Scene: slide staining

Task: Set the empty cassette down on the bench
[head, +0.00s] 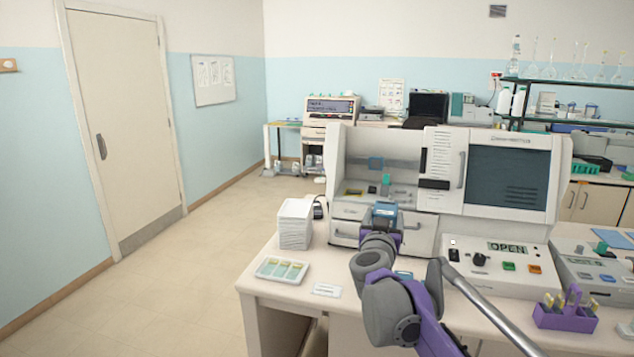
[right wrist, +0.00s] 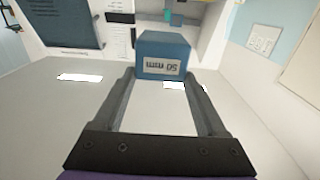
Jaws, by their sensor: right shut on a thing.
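The cassette (head: 385,210) is a small blue box, held in front of the open bay of the white staining machine. In the right wrist view the cassette (right wrist: 165,47) shows a white label reading "50 mm" upside down. My right gripper (head: 384,222) is shut on it, with a finger (right wrist: 122,100) along each side. Whether the cassette is empty inside cannot be seen. The white bench (head: 262,277) lies below, and I cannot tell the exact gap under the cassette. My left gripper is not in view.
The staining machine (head: 412,180) has a panel reading "OPEN". A white stack (head: 295,225), a tray with slides (head: 282,269) and a flat label card (head: 327,290) are on the bench's left part. A purple rack (head: 566,318) stands at the right. Bare bench shows around the card.

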